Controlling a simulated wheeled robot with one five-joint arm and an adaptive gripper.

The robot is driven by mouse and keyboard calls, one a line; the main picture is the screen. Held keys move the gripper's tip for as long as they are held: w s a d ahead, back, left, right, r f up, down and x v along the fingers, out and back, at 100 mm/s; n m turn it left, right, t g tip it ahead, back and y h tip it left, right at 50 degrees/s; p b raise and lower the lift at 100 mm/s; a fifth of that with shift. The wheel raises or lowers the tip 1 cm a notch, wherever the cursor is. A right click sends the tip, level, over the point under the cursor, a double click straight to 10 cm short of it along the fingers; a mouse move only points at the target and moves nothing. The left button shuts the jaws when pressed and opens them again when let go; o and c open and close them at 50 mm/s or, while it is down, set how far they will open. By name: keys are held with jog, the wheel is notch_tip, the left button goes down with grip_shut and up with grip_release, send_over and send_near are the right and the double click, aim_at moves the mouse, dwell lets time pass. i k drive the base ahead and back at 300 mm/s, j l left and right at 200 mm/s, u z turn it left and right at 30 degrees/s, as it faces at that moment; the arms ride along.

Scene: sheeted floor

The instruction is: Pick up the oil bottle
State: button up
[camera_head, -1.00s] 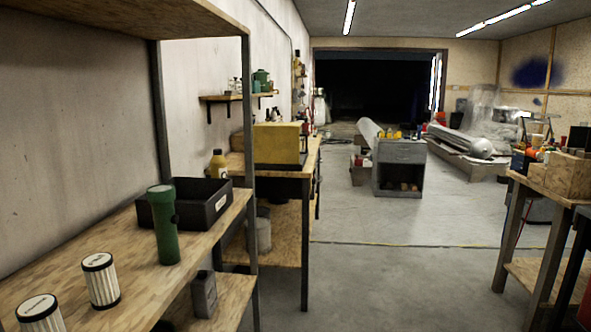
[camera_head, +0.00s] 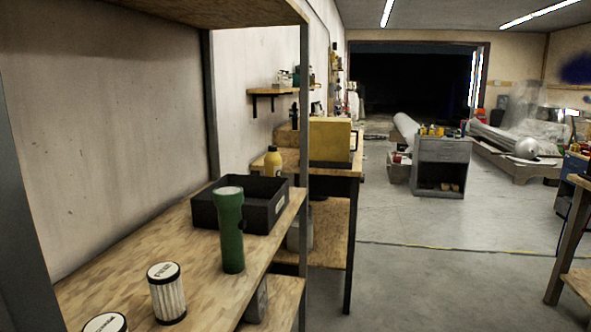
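A yellow bottle (camera_head: 273,162) with a dark cap stands beyond the black bin, by the wooden workbench. It may be the oil bottle, but no label is readable. The bin hides its lower part. My gripper is not in view, so whether it is open or shut does not show.
A wooden shelf (camera_head: 205,262) at the left holds a black bin (camera_head: 262,214), a green flashlight (camera_head: 230,230) and two white ribbed cylinders. Its metal post (camera_head: 304,120) stands nearby. A yellow box (camera_head: 328,140) sits on the workbench. Open floor (camera_head: 430,275) lies to the right.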

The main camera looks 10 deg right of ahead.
aim_at(272, 160)
jog(key=i+l+u, duration=0.2)
jog(key=u, duration=0.25)
jog(key=i+l+u, duration=0.25)
jog(key=u, duration=0.2)
jog(key=i+l+u, duration=0.15)
jog(key=l+u, duration=0.3)
jog(key=i+l+u, duration=0.1)
jog(key=l+u, duration=0.15)
jog(key=u, duration=0.2)
jog(key=l+u, duration=0.85)
jog(key=k+l+u, duration=0.1)
jog(key=l+u, duration=0.35)
jog(key=j, duration=0.1)
